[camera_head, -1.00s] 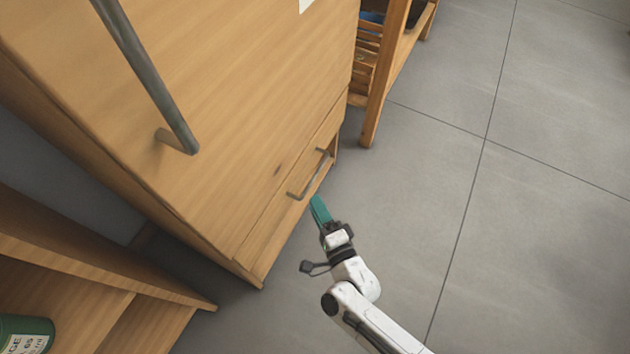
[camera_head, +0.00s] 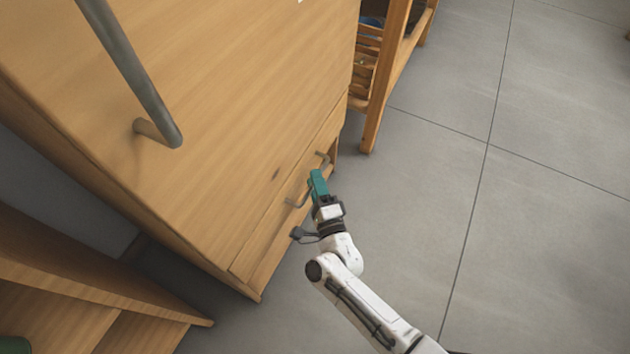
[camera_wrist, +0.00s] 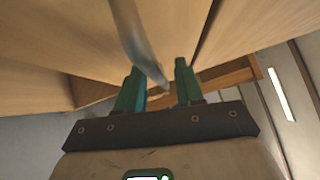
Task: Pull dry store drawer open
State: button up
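The drawer (camera_head: 262,248) is the low wooden front at the bottom of the cabinet and looks shut. Its grey bar handle (camera_head: 323,160) shows at both ends in the head view; my gripper (camera_head: 317,178) covers its middle. In the wrist view, the handle (camera_wrist: 133,40) comes down from the top and its lower end appears between the two teal fingers of my gripper (camera_wrist: 161,78). The fingers are apart, so my gripper is open. I cannot tell whether either finger touches the bar.
The tall cabinet door (camera_head: 230,90) above has a large grey handle (camera_head: 130,70). A wooden shelf unit (camera_head: 90,290) stands at lower left, and a wooden rack (camera_head: 378,85) stands beyond the cabinet. The grey floor (camera_head: 540,220) to the right is clear.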

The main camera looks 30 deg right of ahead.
jog(key=shift+w+d, duration=0.1)
jog(key=shift+w, duration=0.3)
grip_shut()
dwell(0.4)
